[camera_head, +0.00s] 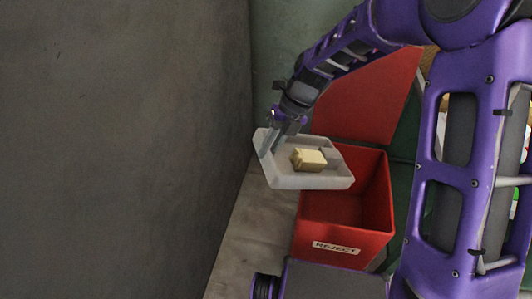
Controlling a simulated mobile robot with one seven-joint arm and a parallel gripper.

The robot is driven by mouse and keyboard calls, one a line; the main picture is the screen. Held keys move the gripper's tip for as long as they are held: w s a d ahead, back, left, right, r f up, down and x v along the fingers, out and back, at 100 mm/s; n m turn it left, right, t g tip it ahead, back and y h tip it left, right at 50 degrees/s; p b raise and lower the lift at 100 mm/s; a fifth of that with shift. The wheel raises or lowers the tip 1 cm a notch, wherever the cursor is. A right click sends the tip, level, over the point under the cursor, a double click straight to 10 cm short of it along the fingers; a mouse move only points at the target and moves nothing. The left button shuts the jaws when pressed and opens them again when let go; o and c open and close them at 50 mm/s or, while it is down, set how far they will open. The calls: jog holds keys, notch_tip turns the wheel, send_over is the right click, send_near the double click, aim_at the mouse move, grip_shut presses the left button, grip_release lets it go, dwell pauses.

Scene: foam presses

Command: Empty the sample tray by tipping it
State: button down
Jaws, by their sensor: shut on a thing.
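The sample tray (290,181) is a shallow, pale translucent tray. A small yellowish block (309,159) lies in it. My gripper (270,146) is shut on the tray's left end wall and holds the tray roughly level, with only a slight tilt visible. The tray hangs at the upper left of an open red bin (346,227) and overlaps its opening in the picture. The bin has a white label reading REJECT. The part of the bin behind the tray is hidden. The visible inside of the bin looks empty.
A red lid or panel (372,92) stands raised behind the bin. A grey wall (120,150) fills the left side. A worn pale surface (247,232) runs between wall and bin. My purple arm links cover the right side.

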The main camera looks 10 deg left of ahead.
jog(key=shift+w+d+r+y, duration=0.15)
jog(key=shift+d+r+y, duration=0.05)
jog(key=shift+r, duration=0.25)
jog(key=shift+w+d+r+y, duration=0.1)
jog(key=shift+d+r+y, duration=0.1)
jog(key=shift+r, duration=0.2)
jog(key=shift+w+d+r+g+y, duration=1.3)
jog(key=shift+w+d+r+y, duration=0.55)
jog(key=shift+d+r, duration=1.3)
jog(key=w+d+r+g+y+p, duration=0.2)
jog(key=w+d+g+y+p, duration=0.2)
jog(key=d, duration=1.1)
jog(key=shift+w+d+r+y+p, duration=0.25)
jog(key=shift+w+y+p, duration=0.7)
jog(key=shift+w+y, duration=1.35)
jog(key=shift+w, duration=0.1)
